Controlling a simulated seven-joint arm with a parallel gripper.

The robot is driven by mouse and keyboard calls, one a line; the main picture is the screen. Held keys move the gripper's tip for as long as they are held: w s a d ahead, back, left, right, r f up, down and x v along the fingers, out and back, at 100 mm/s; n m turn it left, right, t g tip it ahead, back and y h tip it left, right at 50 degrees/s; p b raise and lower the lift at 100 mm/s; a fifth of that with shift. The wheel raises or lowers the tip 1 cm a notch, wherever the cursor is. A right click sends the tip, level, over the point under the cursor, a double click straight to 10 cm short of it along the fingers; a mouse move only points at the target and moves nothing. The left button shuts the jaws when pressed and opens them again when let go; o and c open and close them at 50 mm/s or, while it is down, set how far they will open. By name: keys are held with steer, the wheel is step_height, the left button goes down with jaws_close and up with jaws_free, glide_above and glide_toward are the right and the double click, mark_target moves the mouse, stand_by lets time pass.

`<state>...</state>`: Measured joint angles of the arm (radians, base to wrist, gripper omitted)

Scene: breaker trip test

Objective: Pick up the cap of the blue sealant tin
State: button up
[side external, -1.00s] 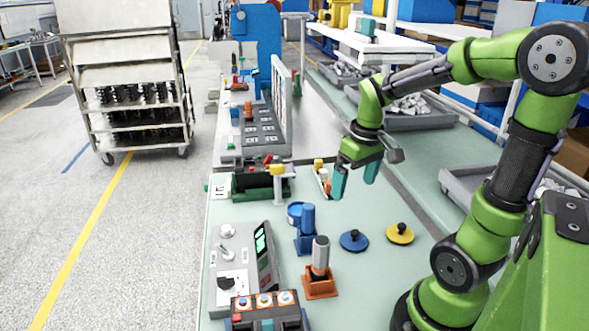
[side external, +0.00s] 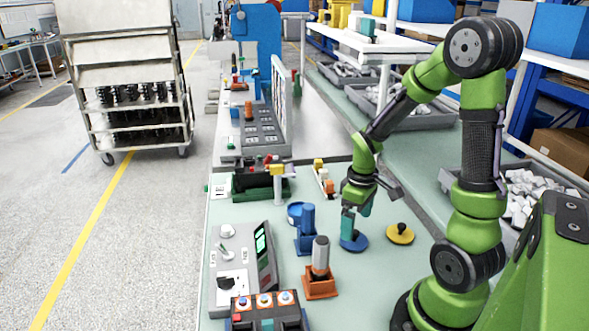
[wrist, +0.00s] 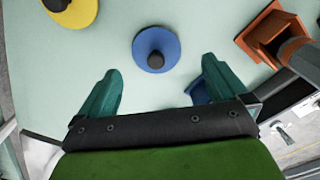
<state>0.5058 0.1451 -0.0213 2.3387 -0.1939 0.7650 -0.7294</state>
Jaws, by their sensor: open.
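The blue cap (side external: 358,244), a flat disc with a dark knob, lies on the pale green bench. In the wrist view the blue cap (wrist: 170,52) shows whole, knob up. My gripper (side external: 356,216) is open and empty, pointing down just above the cap in the side view. In the wrist view the fingers (wrist: 163,72) are spread, with the cap ahead of and between their tips; I cannot tell the exact height gap.
A yellow cap (side external: 400,234) with a dark knob lies to the right, also in the wrist view (wrist: 72,12). Left are the blue fixture (side external: 305,240) and an orange holder (side external: 320,285) with a grey cylinder. A grey control panel (side external: 232,250) is farther left.

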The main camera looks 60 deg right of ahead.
mark_target(355, 231)
steer(key=shift+w+d+f, duration=0.1)
steer(key=shift+d+f, duration=0.05)
steer(key=shift+f, duration=1.2)
steer(key=shift+w+d+f, duration=0.1)
steer(key=shift+f, duration=1.25)
steer(key=c, duration=1)
